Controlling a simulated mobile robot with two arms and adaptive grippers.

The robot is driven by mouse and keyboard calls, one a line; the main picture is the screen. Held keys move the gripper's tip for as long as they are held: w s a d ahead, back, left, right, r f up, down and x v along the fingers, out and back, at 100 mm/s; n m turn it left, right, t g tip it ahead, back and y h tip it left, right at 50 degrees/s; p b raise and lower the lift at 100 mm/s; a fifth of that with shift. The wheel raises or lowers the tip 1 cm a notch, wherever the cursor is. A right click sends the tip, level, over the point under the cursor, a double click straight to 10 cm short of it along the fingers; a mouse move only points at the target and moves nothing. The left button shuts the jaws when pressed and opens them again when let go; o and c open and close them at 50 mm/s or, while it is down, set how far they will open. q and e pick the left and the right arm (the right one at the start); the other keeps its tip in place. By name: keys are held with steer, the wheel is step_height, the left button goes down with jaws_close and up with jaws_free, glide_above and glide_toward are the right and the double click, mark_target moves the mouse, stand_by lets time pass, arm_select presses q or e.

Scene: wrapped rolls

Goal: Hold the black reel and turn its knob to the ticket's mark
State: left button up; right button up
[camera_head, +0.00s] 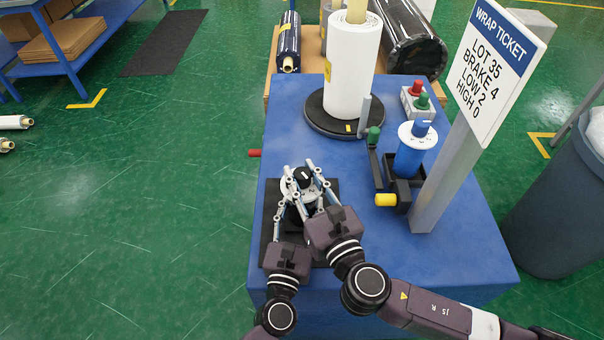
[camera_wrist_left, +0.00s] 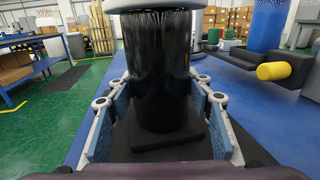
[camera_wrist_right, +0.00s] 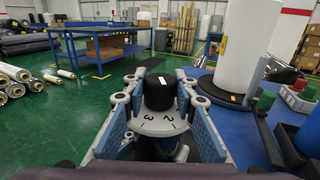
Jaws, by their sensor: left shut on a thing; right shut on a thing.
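The black reel (camera_wrist_left: 160,75) stands upright on a dark base plate. My left gripper (camera_head: 292,210) is shut around its body, one finger on each side. On top of the reel is a pale dial (camera_wrist_right: 158,124) with the numbers 3 and 2 on the side facing my right wrist. The black knob (camera_wrist_right: 160,92) rises from the dial with a white line on its top. My right gripper (camera_head: 303,176) is shut on the knob from above. Which number the line points to cannot be told. The wrap ticket (camera_head: 490,70) reads LOT 35, BRAKE 4, LOW 2, HIGH 0.
A blue reel (camera_head: 409,158) with its own white dial stands to the right, beside a yellow-ended part (camera_head: 385,200). The ticket's grey post (camera_head: 440,185) rises at the right. A large white roll (camera_head: 352,70) stands behind on a black turntable. The blue table's front right is clear.

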steer(key=o, duration=1.2)
steer(key=v, duration=1.2)
